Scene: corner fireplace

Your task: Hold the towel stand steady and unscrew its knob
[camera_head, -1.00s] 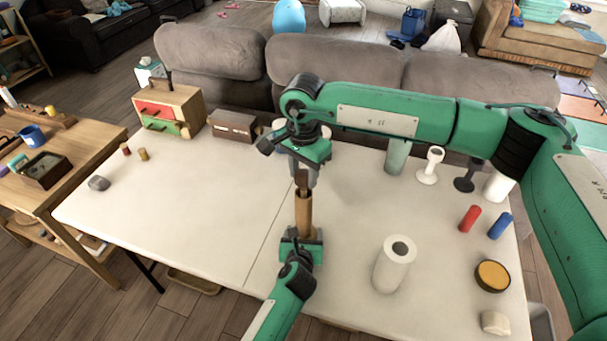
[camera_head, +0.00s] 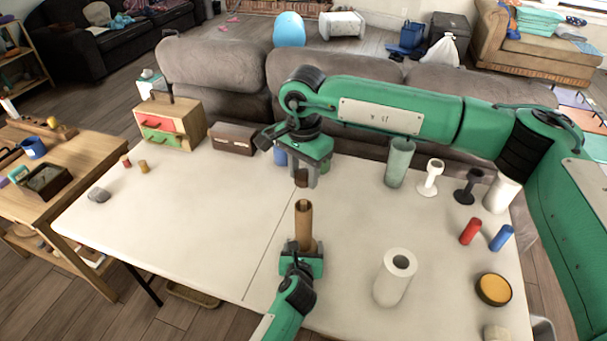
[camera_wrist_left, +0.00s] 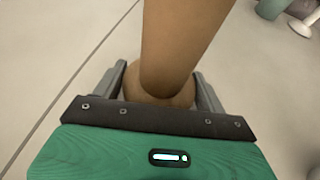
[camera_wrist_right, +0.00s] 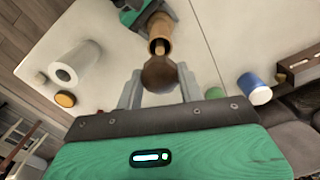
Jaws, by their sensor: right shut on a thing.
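The towel stand (camera_head: 304,222) is a brown wooden post, upright on the white table. My left gripper (camera_head: 302,247) is around its lower part; in the left wrist view the fingers (camera_wrist_left: 160,95) sit on both sides of the rounded base, and I cannot tell whether they press on it. The dark brown knob (camera_head: 301,178) is apart from the post, above its open top. My right gripper (camera_head: 305,177) is shut on the knob, which also shows between the fingers in the right wrist view (camera_wrist_right: 159,74). A light peg stands in the post's top.
A paper towel roll (camera_head: 394,278) stands right of the post, with a yellow-topped round tin (camera_head: 493,289) beyond it. The table's left half is mostly clear.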

